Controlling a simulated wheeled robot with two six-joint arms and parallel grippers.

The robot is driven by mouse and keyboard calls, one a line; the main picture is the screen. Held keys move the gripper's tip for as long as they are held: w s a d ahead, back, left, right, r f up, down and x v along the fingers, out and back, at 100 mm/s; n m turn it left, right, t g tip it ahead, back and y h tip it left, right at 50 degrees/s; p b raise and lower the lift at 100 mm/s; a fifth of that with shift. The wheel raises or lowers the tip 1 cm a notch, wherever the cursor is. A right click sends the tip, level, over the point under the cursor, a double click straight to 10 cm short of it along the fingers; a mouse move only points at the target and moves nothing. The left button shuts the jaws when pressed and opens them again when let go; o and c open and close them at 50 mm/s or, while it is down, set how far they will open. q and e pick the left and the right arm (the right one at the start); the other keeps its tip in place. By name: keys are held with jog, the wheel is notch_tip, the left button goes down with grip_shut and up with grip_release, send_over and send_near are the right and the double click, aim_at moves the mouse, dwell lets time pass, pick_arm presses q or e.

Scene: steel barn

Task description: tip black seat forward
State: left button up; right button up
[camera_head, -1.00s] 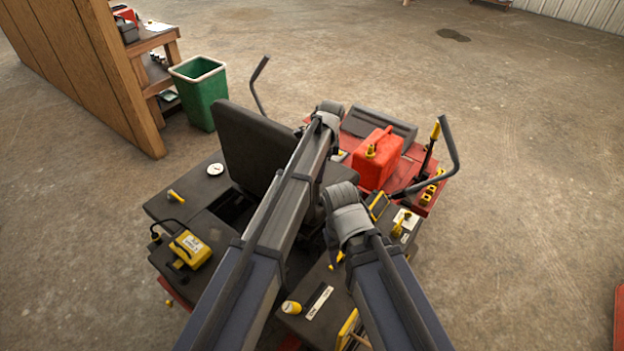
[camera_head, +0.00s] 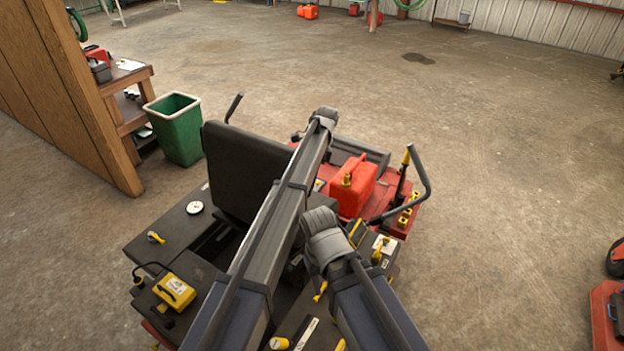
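The black seat (camera_head: 240,172) is on a red mower, its tall back standing upright to the left of my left arm. Its lower part is largely hidden behind that arm. My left arm reaches forward past the seat's right side, and its wrist ends near the mower's red front deck. My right arm's wrist is bent over the right side of the mower, apart from the seat back. The fingers of both grippers are hidden behind or below the wrists, so I see no grip on the seat.
A red fuel can (camera_head: 350,187) sits on the mower's deck. A bent control lever (camera_head: 424,175) rises on the right, another (camera_head: 235,106) behind the seat. A green bin (camera_head: 175,130) and a wooden panel (camera_head: 65,90) stand left. Open concrete floor lies right.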

pick_arm(q)
jog(key=shift+o, duration=0.5)
jog(key=shift+d, duration=0.1)
jog(key=shift+w+r, duration=0.1)
